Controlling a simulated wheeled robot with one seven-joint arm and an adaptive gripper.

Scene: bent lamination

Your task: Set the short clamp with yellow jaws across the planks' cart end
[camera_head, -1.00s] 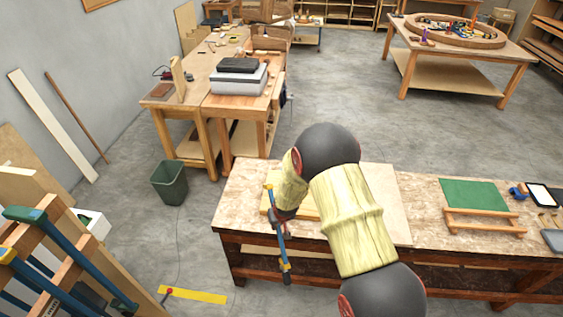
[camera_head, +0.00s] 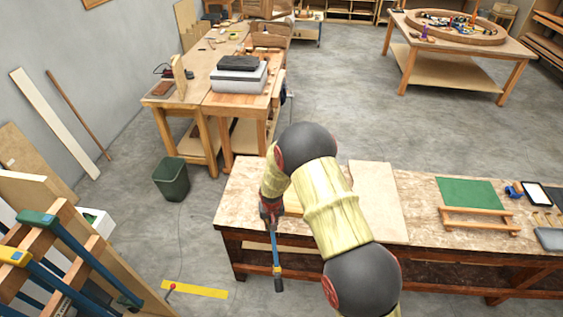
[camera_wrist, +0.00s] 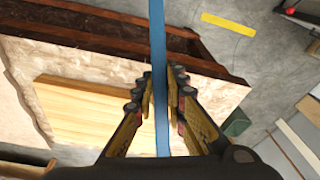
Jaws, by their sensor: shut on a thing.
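My gripper (camera_wrist: 160,95) is shut on the short clamp, a thin blue bar (camera_wrist: 158,40) that runs between the fingers in the wrist view.
The workbench (camera_head: 420,215) holds a pale board (camera_head: 376,200), a green mat (camera_head: 470,193) and a wooden frame (camera_head: 480,220). A rack with long clamps (camera_head: 75,255) stands at the left. A green bin (camera_head: 171,180) and a yellow floor strip (camera_head: 195,291) lie left of the bench, with open floor between.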

